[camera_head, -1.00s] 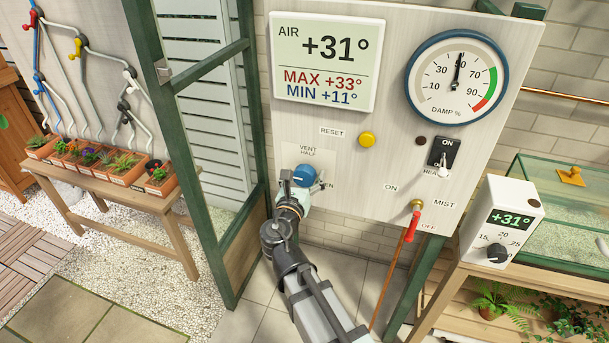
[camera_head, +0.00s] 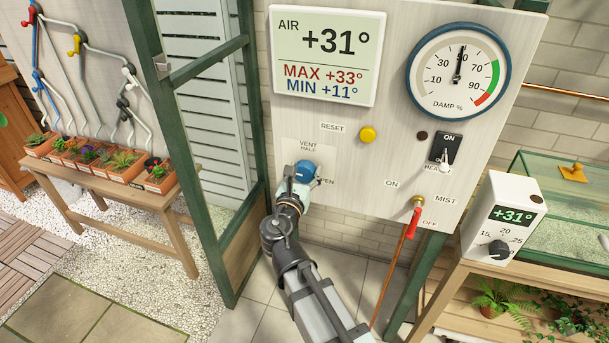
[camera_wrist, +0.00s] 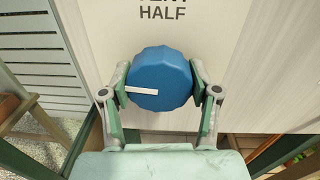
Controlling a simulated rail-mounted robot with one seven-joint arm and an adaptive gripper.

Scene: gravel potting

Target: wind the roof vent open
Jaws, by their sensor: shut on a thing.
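The blue vent knob (camera_head: 306,170) is on the pale control panel (camera_head: 240,40), under the printed words VENT and HALF. It also shows in the wrist view (camera_wrist: 160,72), where its white pointer line runs to the left and slightly up from the middle. My gripper (camera_head: 299,184) is at the knob, and in the wrist view its two fingers (camera_wrist: 161,92) are shut on the knob's left and right sides. The word OPEN is partly covered by my gripper in the head view. The roof vent itself is not in view.
Right of the knob are a yellow reset button (camera_head: 367,134), a heater switch (camera_head: 443,152) and a red-handled mist lever (camera_head: 413,222). A green door frame (camera_head: 205,180) stands close on the left. A thermostat box (camera_head: 504,222) stands at the right.

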